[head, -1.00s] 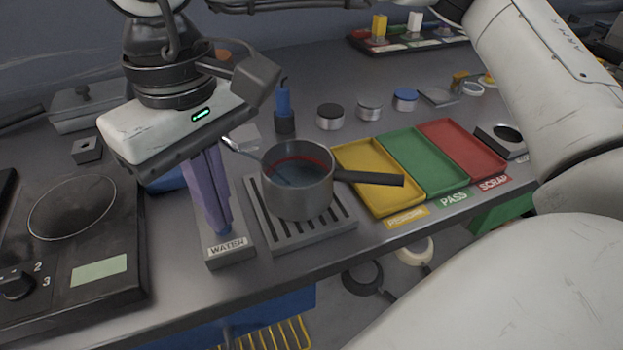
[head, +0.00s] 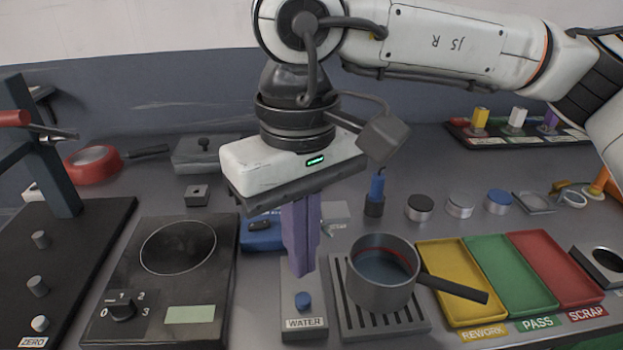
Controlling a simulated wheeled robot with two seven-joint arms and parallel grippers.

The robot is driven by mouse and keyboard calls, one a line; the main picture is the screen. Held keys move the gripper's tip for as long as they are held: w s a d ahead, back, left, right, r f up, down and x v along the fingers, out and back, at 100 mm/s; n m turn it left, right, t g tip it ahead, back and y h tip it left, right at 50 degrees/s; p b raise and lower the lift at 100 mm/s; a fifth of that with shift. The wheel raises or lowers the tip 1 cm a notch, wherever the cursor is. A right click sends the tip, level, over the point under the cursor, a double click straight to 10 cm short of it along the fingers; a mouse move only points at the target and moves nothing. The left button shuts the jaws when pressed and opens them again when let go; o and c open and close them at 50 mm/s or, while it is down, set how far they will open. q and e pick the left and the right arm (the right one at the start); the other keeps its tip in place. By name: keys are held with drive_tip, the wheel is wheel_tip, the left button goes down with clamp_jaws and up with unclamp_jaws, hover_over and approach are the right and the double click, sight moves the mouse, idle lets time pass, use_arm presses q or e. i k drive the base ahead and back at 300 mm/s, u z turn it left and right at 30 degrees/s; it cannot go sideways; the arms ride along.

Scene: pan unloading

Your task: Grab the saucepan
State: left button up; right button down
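The grey saucepan (head: 382,291) stands upright on a slotted drain tray (head: 412,328). Its dark handle (head: 455,289) points right, over the front of the yellow tray. Inside it is a dark bluish content and a red line around the wall. My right gripper (head: 302,274) points down, left of the saucepan and apart from it. Its purple fingers are together with nothing visible between them. They hang just above the blue button (head: 303,301) of the WATER block (head: 304,323). My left gripper is out of view.
Right of the saucepan lie the yellow REWORK tray (head: 430,249), green PASS tray (head: 480,246) and red SCRAP tray (head: 525,244). A hotplate (head: 225,256) is at left, with a red pan (head: 92,166) behind. Several small round tins stand behind the trays.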

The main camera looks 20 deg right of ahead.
sight(383, 269)
drive_tip(key=k, duration=1)
